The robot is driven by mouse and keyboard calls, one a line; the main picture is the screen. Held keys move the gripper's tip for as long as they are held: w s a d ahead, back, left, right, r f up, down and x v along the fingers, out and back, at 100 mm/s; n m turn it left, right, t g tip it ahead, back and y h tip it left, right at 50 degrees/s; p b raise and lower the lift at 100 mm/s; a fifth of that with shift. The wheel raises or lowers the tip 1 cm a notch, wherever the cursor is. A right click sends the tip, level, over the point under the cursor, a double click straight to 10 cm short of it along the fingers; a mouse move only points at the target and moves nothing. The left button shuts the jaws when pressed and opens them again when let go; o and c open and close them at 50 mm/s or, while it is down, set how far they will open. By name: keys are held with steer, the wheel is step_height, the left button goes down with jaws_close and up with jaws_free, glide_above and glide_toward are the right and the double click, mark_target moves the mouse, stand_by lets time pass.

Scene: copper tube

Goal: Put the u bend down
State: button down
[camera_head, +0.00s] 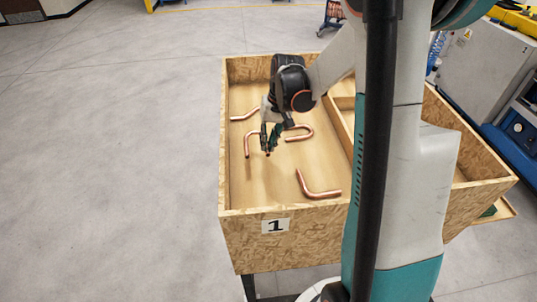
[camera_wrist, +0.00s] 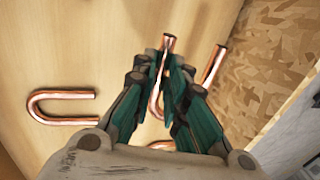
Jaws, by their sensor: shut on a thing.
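My gripper (camera_head: 268,142) is low inside the wooden crate marked 1, shut on a copper u bend (camera_head: 247,148). In the wrist view the fingers (camera_wrist: 172,65) close around one leg of this u bend (camera_wrist: 214,66), and its other leg shows to the right. The fingers hide part of the bend. I cannot tell whether it touches the crate floor. A second u bend (camera_head: 303,135) lies on the floor just right of the gripper; it shows at the left in the wrist view (camera_wrist: 50,104).
The crate (camera_head: 226,180) has raised walls, the left one close to the held bend. A copper elbow (camera_head: 318,192) lies near the front wall, and another bent tube (camera_head: 243,116) lies near the back left. A divider (camera_head: 340,125) stands to the right. Bare floor shows at front left.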

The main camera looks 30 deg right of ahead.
mark_target(266, 162)
steer(key=shift+f, duration=3.25)
steer(key=shift+f, duration=0.1)
steer(key=c, duration=1.6)
jaws_free()
step_height(266, 162, up, 12)
steer(key=s+d, duration=0.1)
steer(key=d, duration=0.1)
steer(key=shift+d, duration=0.1)
